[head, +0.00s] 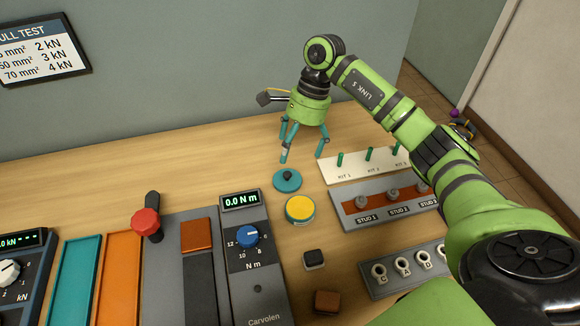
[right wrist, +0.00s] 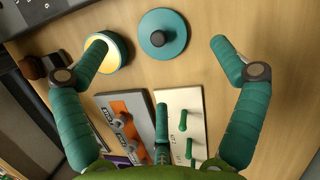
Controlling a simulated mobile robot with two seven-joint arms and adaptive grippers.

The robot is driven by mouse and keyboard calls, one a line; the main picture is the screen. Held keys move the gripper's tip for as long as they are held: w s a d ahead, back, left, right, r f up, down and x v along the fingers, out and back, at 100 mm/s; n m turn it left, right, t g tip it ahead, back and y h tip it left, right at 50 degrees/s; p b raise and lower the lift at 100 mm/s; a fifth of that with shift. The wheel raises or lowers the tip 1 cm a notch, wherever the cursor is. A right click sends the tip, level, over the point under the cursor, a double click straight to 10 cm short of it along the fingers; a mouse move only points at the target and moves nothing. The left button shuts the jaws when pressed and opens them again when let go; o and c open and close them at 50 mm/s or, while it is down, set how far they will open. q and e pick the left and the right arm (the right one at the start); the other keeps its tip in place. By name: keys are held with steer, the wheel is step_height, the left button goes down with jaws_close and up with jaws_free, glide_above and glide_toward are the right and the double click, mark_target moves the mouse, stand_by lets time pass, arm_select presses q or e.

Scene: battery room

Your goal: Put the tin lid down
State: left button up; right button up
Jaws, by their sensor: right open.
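The tin lid, a teal disc with a dark knob (head: 287,180), lies flat on the wooden bench. It also shows in the right wrist view (right wrist: 163,35), in front of the gap between my fingers. The round tin with a yellow top (head: 300,209) stands just in front of the lid, apart from it. My right gripper (head: 304,146) is open and empty, fingers pointing down, above the bench just behind the lid and touching nothing that I can see. In the right wrist view its teal fingers (right wrist: 158,60) are spread wide. My left gripper is out of view.
A white board with green pegs (head: 345,169) and a grey stud rack (head: 370,208) stand right of the lid. A torque tester (head: 250,262), a dark block (head: 314,259) and a brown block (head: 327,301) are nearer. The bench left of the lid is clear.

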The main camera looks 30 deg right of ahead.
steer(key=b+v, duration=0.1)
steer(key=v, duration=0.4)
steer(key=shift+d+r, duration=0.15)
steer(key=shift+r, duration=0.25)
